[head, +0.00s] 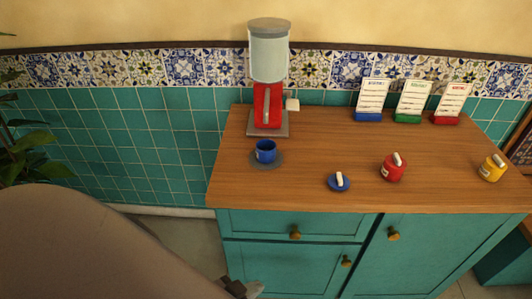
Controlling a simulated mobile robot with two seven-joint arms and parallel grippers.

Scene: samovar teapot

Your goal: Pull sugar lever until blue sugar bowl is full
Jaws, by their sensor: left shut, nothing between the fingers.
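The sugar dispenser (268,62) stands at the back left of the counter, with a pale clear container, a red body and a grey base. A small white lever-like part (292,104) sticks out at its right side. The blue sugar bowl (265,154) stands without its lid on a dark round plate in front of the dispenser. I cannot tell how full it is. Its blue lid (339,183) with a white knob lies to the right. My left gripper (246,289) is shut and empty, low in front of the cabinet and partly cut off. My right gripper is out of view.
A red pot (393,168) and a yellow pot (492,168), both lidded, stand on the wooden counter (320,140). Blue, green and red card holders (408,100) stand at the back right. The counter's front edge lies above my left gripper. A plant is at far left.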

